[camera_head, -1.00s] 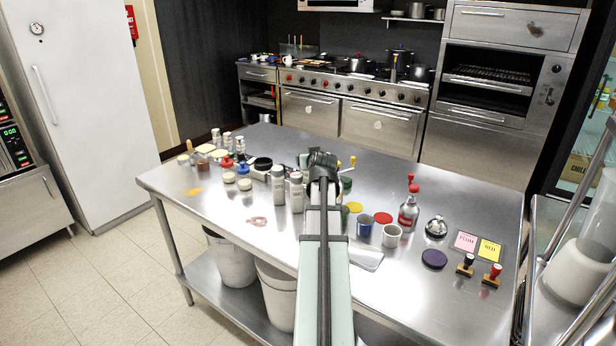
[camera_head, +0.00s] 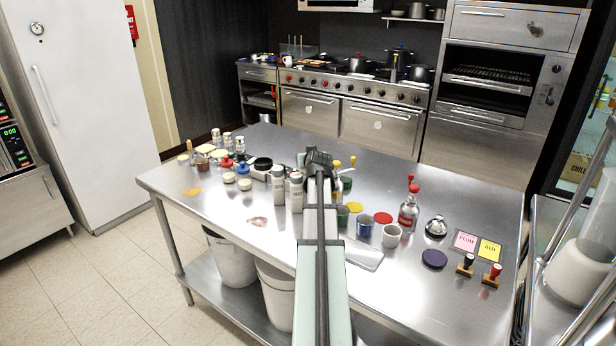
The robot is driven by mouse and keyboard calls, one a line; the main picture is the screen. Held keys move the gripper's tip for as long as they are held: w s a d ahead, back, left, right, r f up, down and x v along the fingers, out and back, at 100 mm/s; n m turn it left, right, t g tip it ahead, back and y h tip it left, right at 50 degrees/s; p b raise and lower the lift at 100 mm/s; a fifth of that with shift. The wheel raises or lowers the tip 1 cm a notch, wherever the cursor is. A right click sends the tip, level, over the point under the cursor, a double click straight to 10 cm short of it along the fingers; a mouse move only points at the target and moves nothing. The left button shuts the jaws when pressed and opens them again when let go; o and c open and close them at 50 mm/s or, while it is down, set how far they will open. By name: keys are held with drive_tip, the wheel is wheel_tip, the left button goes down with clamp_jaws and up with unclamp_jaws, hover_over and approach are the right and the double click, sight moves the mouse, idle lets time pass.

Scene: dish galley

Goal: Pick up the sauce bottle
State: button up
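No bottle is labelled clearly enough for me to tell which is the sauce bottle. A clear bottle with a red spouted top (camera_head: 408,214) stands upright right of the middle of the steel table. Two yellow tops (camera_head: 352,161) show just right of my gripper, with a green body (camera_head: 346,183) below one; my arm partly hides this group. My gripper (camera_head: 319,160) is over the middle of the table, seen from behind. My own wrist hides its fingers and whatever is between them. It is well left of the red-topped bottle.
Two silver-capped shakers (camera_head: 296,190) stand close left of my arm. A blue mug (camera_head: 365,226), a white mug (camera_head: 391,236) and a bell (camera_head: 436,226) stand to the right. Red- and blue-topped jars (camera_head: 243,176) stand to the left. The table's back right (camera_head: 455,190) is clear.

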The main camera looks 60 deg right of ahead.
clamp_jaws()
idle(0.3)
drive_tip(key=shift+r, duration=0.1)
